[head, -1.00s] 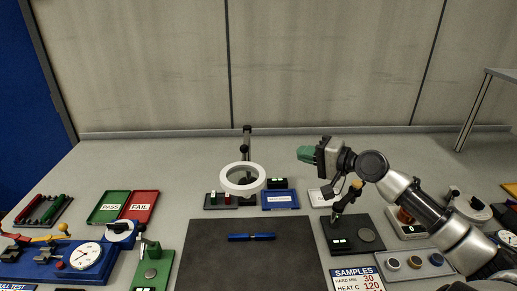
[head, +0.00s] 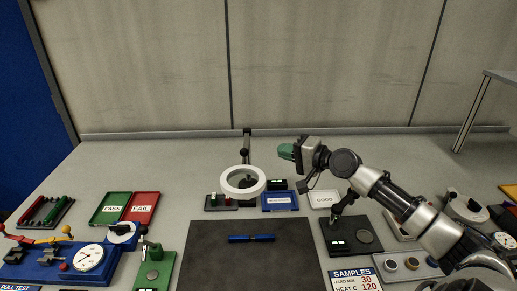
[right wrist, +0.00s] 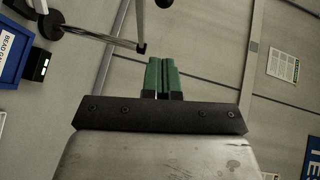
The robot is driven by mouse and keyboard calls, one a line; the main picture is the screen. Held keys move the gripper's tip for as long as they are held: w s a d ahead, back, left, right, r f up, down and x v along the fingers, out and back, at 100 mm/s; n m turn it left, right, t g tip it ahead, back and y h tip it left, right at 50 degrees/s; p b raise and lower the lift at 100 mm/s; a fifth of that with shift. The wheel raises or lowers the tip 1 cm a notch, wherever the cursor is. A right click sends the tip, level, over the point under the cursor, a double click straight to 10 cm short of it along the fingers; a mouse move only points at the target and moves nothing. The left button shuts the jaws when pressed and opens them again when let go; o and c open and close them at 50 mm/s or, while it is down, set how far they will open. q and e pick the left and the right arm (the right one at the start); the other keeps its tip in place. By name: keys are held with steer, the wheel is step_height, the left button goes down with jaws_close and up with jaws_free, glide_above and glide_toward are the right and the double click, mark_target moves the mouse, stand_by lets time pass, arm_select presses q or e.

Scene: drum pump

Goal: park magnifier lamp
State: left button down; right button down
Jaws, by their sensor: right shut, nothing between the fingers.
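The magnifier lamp is a white ring (head: 242,181) on a dark post (head: 247,145), standing at the back middle of the bench in the head view. Its ring hangs above a small dark base. My right gripper (head: 286,151) has green fingertips and is shut and empty. It is in the air to the right of the lamp's ring, apart from it. In the right wrist view the green fingers (right wrist: 162,76) lie side by side. A dark arm and post of the lamp (right wrist: 110,40) show at the upper left there. My left gripper is not in view.
A blue tray (head: 267,208) and a white tray (head: 311,201) sit near the lamp. A black device (head: 340,247) stands below my right arm. Green and red trays (head: 143,200) are at left.

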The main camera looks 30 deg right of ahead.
mark_target(245, 152)
steer(key=w+a+f+p, duration=0.1)
steer(key=w+a+p, duration=0.3)
steer(key=w+a, duration=0.1)
steer(key=shift+w+f, duration=0.15)
steer(key=shift+f, duration=0.05)
steer(key=shift+a, duration=0.1)
stand_by(0.4)
